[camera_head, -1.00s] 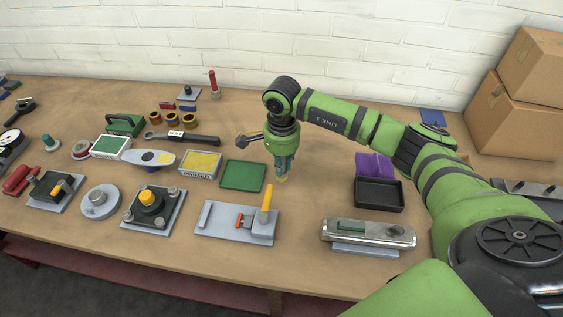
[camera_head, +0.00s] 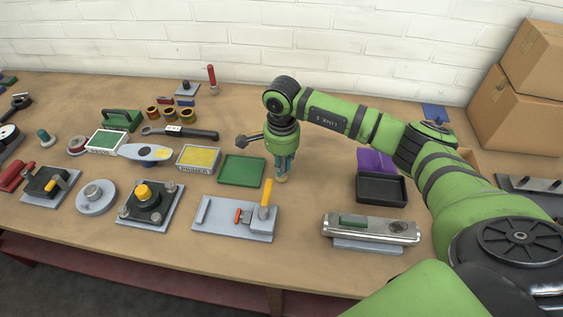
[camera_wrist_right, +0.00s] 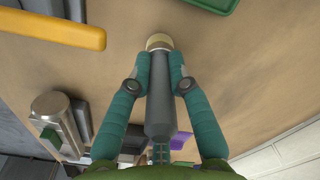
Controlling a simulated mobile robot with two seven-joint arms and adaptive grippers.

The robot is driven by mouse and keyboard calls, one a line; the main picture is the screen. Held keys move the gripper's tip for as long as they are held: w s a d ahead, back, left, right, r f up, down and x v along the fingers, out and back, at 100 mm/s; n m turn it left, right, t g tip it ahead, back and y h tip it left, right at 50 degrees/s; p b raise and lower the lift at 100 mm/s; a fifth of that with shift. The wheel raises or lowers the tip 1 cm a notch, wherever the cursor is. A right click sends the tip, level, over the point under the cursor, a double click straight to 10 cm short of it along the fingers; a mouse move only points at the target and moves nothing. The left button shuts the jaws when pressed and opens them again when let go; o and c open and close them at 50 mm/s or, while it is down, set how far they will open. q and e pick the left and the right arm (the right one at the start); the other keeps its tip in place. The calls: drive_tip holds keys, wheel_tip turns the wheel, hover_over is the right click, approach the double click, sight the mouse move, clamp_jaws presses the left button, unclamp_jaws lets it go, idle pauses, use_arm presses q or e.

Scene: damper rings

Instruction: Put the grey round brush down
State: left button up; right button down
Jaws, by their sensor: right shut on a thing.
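My right gripper (camera_head: 283,166) points down over the table between the green mat (camera_head: 242,170) and the black tray (camera_head: 382,188). It is shut on the grey round brush (camera_wrist_right: 160,100). In the right wrist view the brush's grey handle lies between the two teal fingers, with its pale round end (camera_wrist_right: 159,41) beyond the fingertips. In the head view that pale end (camera_head: 281,179) shows just below the fingers, at or very close to the tabletop. I cannot tell whether it touches. My left gripper is out of view.
A grey plate with a yellow-handled clamp (camera_head: 240,218) stands in front of the gripper. A metal fixture (camera_head: 370,229) is at front right. A purple piece (camera_head: 375,160) lies behind the tray. Many tools fill the left side. Bare table (camera_head: 320,185) lies right of the gripper.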

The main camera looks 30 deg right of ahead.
drive_tip(key=shift+f+b, duration=0.3)
idle(0.5)
drive_tip(key=c, duration=1.1)
unclamp_jaws()
wheel_tip(320, 180, up, 12)
drive_tip(key=shift+r, duration=0.1)
clamp_jaws()
